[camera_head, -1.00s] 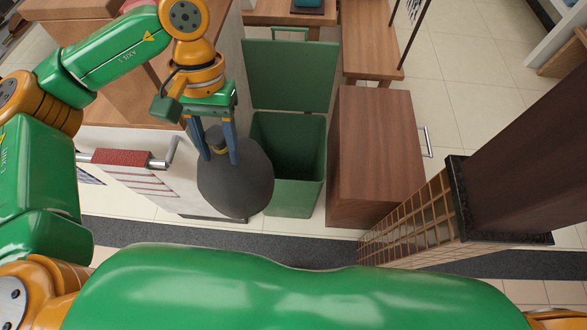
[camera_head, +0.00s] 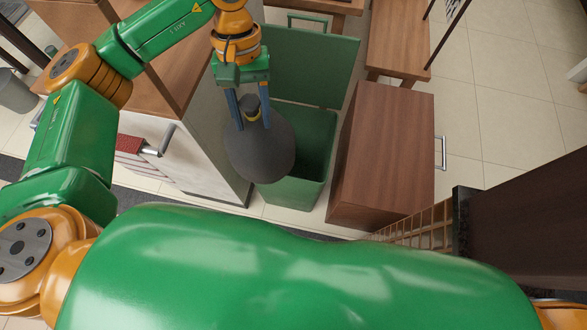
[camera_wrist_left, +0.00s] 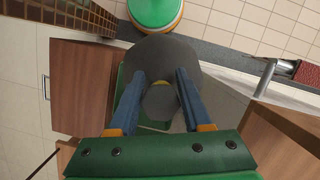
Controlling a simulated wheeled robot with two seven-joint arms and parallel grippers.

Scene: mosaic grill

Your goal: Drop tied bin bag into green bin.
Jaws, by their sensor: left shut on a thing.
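The dark grey tied bin bag (camera_head: 259,153) hangs from my left gripper (camera_head: 250,122), which is shut on its tied neck with a yellow band. The green bin (camera_head: 318,145) stands on the floor with its lid (camera_head: 310,62) swung open to the back. In the head view the bag overlaps the bin's left front part and hides some of its opening. In the left wrist view the bag (camera_wrist_left: 164,60) is between the blue fingers and covers most of the bin. I cannot tell the bag's height over the rim. My right gripper is not in view.
A brown wooden cabinet (camera_head: 385,155) stands close to the bin's right. A pale counter unit (camera_head: 190,135) with a handle and a red towel (camera_head: 130,145) is on the left. A wooden bench (camera_head: 398,40) is behind. Tiled floor is free at the right.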

